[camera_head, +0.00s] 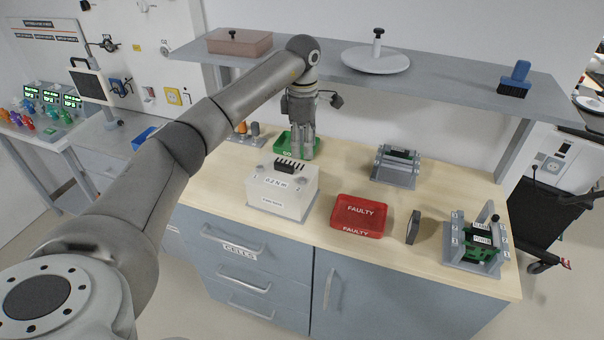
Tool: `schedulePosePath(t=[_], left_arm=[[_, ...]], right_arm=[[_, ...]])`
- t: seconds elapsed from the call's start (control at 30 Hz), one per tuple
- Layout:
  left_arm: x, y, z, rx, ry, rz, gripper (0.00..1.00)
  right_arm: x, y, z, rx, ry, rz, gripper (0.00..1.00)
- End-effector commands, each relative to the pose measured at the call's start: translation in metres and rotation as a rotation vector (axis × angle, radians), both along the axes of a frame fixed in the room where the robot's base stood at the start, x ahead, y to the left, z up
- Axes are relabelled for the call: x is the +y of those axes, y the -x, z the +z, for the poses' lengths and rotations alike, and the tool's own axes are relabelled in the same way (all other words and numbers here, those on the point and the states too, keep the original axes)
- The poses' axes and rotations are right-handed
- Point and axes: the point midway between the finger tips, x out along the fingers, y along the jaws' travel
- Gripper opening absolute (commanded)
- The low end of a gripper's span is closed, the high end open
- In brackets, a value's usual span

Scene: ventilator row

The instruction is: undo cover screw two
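My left arm reaches in from the left, and my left gripper (302,148) points down at the back of the bench. Its fingers are over or just in front of the right part of a green tray (281,143); I cannot tell whether they touch it. The fingers look close together, but whether they are shut or hold something is too small to tell. A white box (283,196) labelled "0.2 N m", with a black toothed piece (289,165) on top, stands in front of the gripper. No cover screw can be made out. My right gripper is not in view.
A red "FAULTY" tray (359,216), a grey fixture (396,167), a dark upright block (413,227) and a fixture with a green part (474,243) stand to the right. A shelf (450,82) overhangs the bench's back. The bench's middle right (440,195) is bare.

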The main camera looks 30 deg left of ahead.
Motion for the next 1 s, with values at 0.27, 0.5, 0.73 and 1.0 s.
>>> schedulePosePath(t=[0.27, 0.5, 0.73, 1.0], left_arm=[[0.004, 0.003, -0.027, 0.014, -0.011, 0.003, 0.39], [0.003, 0.003, -0.072, 0.014, -0.01, 0.003, 0.39], [0.003, 0.002, -0.1, 0.01, -0.009, 0.004, 0.39], [0.003, 0.002, -0.106, 0.008, -0.009, 0.002, 0.39]], right_arm=[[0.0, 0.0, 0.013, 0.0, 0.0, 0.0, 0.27], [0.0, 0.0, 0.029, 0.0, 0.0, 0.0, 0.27], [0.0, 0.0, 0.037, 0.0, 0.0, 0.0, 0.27], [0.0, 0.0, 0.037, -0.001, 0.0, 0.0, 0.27]])
